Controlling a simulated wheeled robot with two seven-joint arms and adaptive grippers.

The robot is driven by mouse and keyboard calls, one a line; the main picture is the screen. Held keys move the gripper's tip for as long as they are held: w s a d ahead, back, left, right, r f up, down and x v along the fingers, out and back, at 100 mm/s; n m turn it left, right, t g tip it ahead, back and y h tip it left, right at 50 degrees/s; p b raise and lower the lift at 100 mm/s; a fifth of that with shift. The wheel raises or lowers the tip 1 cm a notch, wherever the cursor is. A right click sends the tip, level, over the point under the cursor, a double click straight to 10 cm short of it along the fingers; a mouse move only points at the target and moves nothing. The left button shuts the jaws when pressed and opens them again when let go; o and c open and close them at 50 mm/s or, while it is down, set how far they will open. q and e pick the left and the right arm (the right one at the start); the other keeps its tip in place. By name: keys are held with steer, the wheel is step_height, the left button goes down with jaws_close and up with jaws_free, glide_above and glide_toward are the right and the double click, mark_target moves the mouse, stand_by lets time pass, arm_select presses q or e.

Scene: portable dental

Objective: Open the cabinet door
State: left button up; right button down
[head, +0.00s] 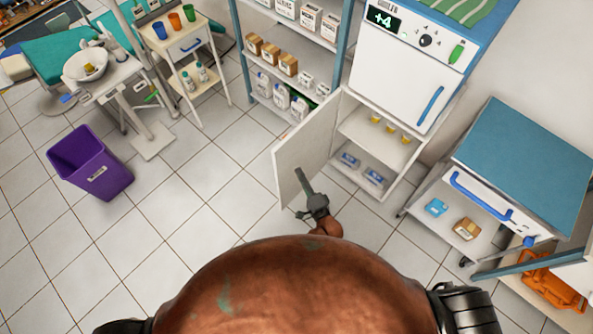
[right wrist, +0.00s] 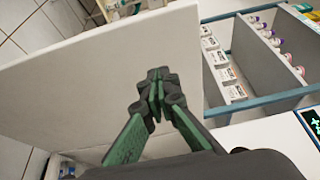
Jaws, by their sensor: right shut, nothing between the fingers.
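The white cabinet door (head: 304,150) stands swung out to the left of its cabinet, below the white fridge unit. The open cabinet shows a shelf (head: 358,128) with small yellow items and blue-and-white packs (head: 349,160) at the bottom. My right gripper (head: 300,177) is in front of the door near its lower edge. In the right wrist view the shut, empty fingers (right wrist: 157,82) show against the broad white door panel (right wrist: 75,85); whether they touch it I cannot tell. My left gripper is not in view.
A purple bin (head: 92,163) and a small trolley (head: 185,50) stand at the left. Open shelving (head: 300,50) stands behind the door. Tiled floor left of the door is clear.

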steer(key=s, duration=1)
steer(key=shift+s+p, duration=0.2)
steer(key=shift+p, duration=0.2)
steer(key=s+d+f+n+g+h, duration=0.1)
steer(key=s+d+f+n+g, duration=0.2)
steer(key=s+d+f, duration=0.45)
steer(key=s+d+f+n+g+h, duration=0.1)
steer(key=s+d+f+n+g, duration=0.2)
steer(key=f, duration=0.8)
steer(key=s+d+f+n+g+h, duration=0.1)
steer(key=s+d+f+n+g, duration=0.15)
steer(key=s+f, duration=0.55)
steer(key=s+d+f+n+g+h, duration=0.1)
steer(key=s+d+f, duration=0.3)
steer(key=s, duration=0.5)
steer(key=s+d+f+n+g+h, duration=0.1)
steer(key=s+d+f+n+g, duration=0.2)
steer(key=s, duration=0.7)
steer(key=s+d+f+n+g+h, duration=0.1)
steer(key=s+d+f+n+g, duration=0.2)
steer(key=s+d+f, duration=0.3)
steer(key=s+d+g, duration=0.1)
steer(key=s, duration=0.2)
steer(key=shift+s+d+f, duration=0.15)
steer(key=shift+d, duration=0.1)
